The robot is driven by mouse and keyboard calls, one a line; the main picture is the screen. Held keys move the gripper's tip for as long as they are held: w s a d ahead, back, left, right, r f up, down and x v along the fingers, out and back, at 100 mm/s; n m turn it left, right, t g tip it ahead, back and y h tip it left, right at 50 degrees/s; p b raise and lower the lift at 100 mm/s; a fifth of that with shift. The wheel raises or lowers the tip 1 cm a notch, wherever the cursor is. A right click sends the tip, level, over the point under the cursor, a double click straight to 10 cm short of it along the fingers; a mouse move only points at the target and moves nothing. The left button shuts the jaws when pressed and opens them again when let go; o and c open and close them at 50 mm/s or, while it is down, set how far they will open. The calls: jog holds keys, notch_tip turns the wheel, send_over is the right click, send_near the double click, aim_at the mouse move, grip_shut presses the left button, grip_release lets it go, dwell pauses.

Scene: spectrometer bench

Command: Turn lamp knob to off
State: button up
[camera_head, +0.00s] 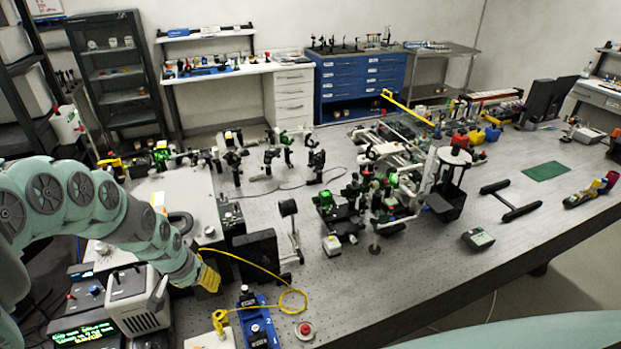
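A white box with a dark vent grille (140,316) stands at the lower left and may be the lamp unit. I cannot make out a labelled lamp knob or its setting. My teal arm comes in from the left and slants down to the right. My gripper (208,279) is at the arm's end, where a yellow ribbed part shows, close to the right of the vented box. The finger gap is not clear, and I cannot tell whether it holds anything. A small box with a dark front and a round knob (231,217) stands above the arm's end.
A yellow cable (281,287) loops over the bench right of my gripper. A black panel (257,256), a blue mount (256,326) and a red button (304,329) stand nearby. A display with green text (84,333) is at lower left. The bench's front right (400,295) is clear.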

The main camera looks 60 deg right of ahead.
jog(key=w+d+r+n+t+h+p, duration=0.2)
jog(key=w+d+r+n+t+h, duration=0.2)
jog(key=w+d+r, duration=0.5)
jog(key=shift+w+d+r+n+t+h+p, duration=0.2)
jog(key=shift+w+d+n+t+h+p, duration=0.15)
jog(key=shift+w+d+t+h, duration=0.7)
jog(key=shift+w+a+y, duration=0.2)
jog(key=shift+a+y, duration=0.05)
jog(key=shift+a, duration=0.1)
